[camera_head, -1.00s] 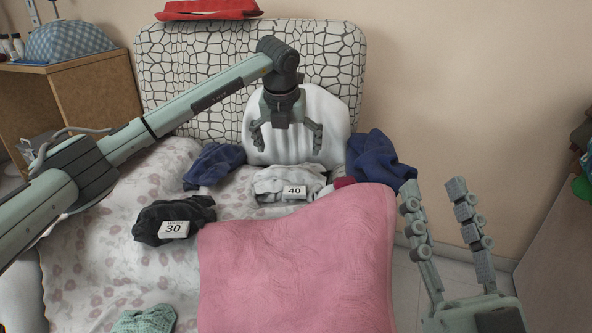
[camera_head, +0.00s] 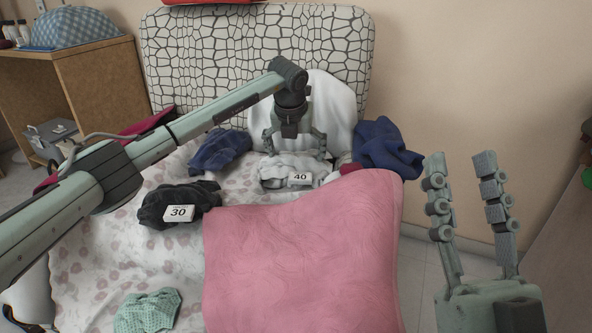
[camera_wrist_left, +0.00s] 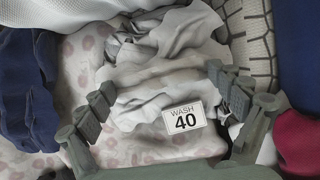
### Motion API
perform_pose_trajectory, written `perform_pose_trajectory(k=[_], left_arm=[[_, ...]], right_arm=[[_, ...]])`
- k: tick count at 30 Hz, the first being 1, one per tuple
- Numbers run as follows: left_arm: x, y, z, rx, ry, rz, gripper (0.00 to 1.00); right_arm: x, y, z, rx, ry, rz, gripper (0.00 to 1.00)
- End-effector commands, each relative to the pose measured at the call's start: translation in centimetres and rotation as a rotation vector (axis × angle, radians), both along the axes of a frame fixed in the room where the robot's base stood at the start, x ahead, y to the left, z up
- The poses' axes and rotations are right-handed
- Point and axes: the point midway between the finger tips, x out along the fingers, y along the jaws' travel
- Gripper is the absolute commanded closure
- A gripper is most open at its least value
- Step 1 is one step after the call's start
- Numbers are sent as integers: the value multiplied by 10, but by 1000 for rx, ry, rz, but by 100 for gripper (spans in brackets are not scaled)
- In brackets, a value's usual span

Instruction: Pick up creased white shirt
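The creased white shirt (camera_head: 288,168) lies crumpled on the bed below the white pillow, with a card reading 40 (camera_head: 301,178) at its front. It also fills the middle of the left wrist view (camera_wrist_left: 160,70), where the card reads WASH 40 (camera_wrist_left: 182,120). My left gripper (camera_head: 295,153) points down just over the shirt, its fingers spread wide. In the left wrist view its fingertips (camera_wrist_left: 160,88) lie on either side of the shirt, with cloth between them. My right gripper (camera_head: 468,158) is raised at the right, fingers apart and empty, away from the shirt.
Navy cloth (camera_head: 220,150) lies left of the shirt and another navy piece (camera_head: 386,148) to its right, beside a dark red one (camera_head: 350,168). A black pile (camera_head: 178,200) with a card reading 30, a pink blanket (camera_head: 300,265) and green cloth (camera_head: 148,311) lie nearer.

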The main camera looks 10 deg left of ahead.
Motion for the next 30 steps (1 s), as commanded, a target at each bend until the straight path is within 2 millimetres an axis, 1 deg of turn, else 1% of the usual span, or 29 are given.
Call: perform_pose_trajectory(k=[1,2,15,17,22,25,28,30], left_arm=[[0,0,0,0,0,0,18],[0,0,0,0,0,0,22],[0,0,0,0,-1,0,77],[0,0,1,-1,-2,0,83],[0,0,1,-1,-2,0,83],[1,0,7,-1,-4,1,83],[1,0,21,-1,-6,1,83],[1,0,35,-1,-6,0,83]], right_arm=[[0,0,0,0,0,0,60],[0,0,0,0,0,0,60],[0,0,0,0,1,0,60],[0,0,0,0,1,0,60],[0,0,0,-1,2,0,60],[0,0,0,-1,4,1,60],[2,1,0,-6,18,1,60],[5,4,-4,-15,52,5,60]])
